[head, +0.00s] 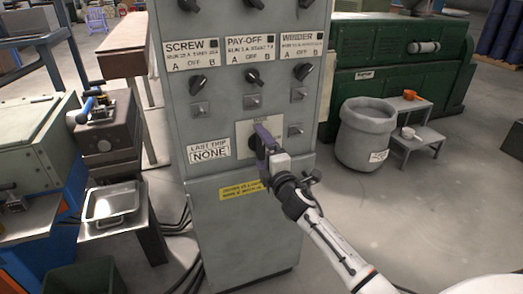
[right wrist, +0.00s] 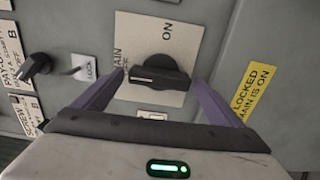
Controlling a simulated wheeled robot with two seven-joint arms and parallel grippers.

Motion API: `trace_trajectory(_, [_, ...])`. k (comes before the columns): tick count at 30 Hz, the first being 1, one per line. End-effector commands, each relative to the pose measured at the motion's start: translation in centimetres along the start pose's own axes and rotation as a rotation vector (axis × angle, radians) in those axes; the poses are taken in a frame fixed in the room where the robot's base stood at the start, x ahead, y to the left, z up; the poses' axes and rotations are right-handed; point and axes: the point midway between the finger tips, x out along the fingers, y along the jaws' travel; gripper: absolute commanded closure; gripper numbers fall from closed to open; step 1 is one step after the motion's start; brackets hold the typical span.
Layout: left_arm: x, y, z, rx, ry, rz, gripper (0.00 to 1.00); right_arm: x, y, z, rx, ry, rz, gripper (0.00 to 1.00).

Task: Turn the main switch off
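The main switch is a black rotary knob on a cream plate (head: 245,127) on the grey control cabinet (head: 240,225). In the right wrist view the knob (right wrist: 158,72) shows clearly, with the words MAIN and ON on its plate (right wrist: 140,30). In the head view my right gripper (head: 258,142) covers most of the knob. In the right wrist view my right gripper (right wrist: 160,78) is open, with its purple fingers on either side of the knob. I cannot tell whether the fingers touch it. My left gripper is in neither view.
Smaller knobs (head: 253,77) and label plates (head: 250,49) sit above the main switch. A yellow sign (head: 241,190) is below it. A grey bin (head: 366,133) and a step stool (head: 420,140) stand right of the cabinet; a metal tray (head: 112,203) is at left.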

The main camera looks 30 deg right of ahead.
Motion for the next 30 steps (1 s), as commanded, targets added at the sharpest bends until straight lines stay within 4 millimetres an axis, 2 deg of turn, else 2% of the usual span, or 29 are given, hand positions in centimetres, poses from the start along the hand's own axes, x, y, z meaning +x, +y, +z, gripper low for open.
trace_trajectory(8, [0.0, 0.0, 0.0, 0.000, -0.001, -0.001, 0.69, -0.6, 0.0, 0.0, 0.003, 0.001, 0.001, 0.09])
trace_trajectory(11, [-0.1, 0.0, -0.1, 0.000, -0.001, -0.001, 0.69, -1.9, 0.0, 0.0, 0.003, 0.000, -0.001, 0.09])
trace_trajectory(21, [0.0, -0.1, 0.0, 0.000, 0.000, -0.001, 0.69, -8.3, -0.1, 0.0, 0.002, 0.001, -0.002, 0.09])
trace_trajectory(25, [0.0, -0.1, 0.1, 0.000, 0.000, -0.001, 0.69, -9.7, -0.1, 0.0, 0.002, 0.000, -0.001, 0.09])
trace_trajectory(30, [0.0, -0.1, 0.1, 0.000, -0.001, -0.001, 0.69, -10.3, 0.0, 0.0, 0.002, -0.001, 0.000, 0.09])
